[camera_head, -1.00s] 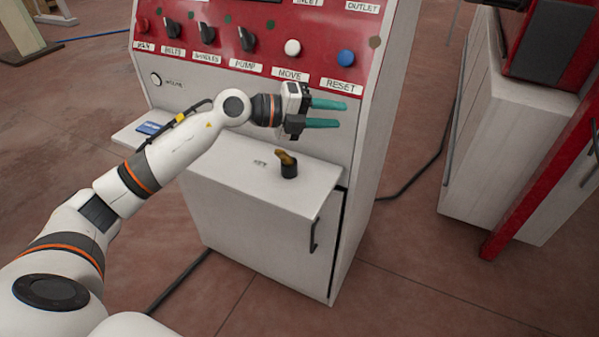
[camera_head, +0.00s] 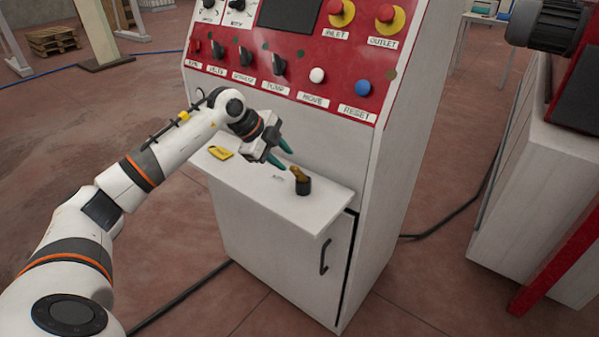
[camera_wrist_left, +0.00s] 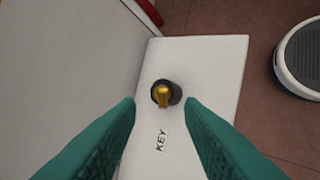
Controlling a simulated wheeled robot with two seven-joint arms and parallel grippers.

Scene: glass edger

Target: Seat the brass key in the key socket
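The brass key (camera_head: 298,172) stands in a black round holder (camera_head: 304,187) on the machine's white shelf, and leans slightly in the head view. In the left wrist view the key (camera_wrist_left: 162,95) shows end-on in the holder, beside the label KEY. My left gripper (camera_head: 286,158) is open and empty, with green fingers pointing down toward the key from its upper left. In the left wrist view the key lies ahead, between the lines of the two spread fingers, and not touched. I cannot make out the key socket; my left arm covers part of the panel. My right gripper is not in view.
A grey-white cabinet (camera_head: 535,200) stands apart on the right.

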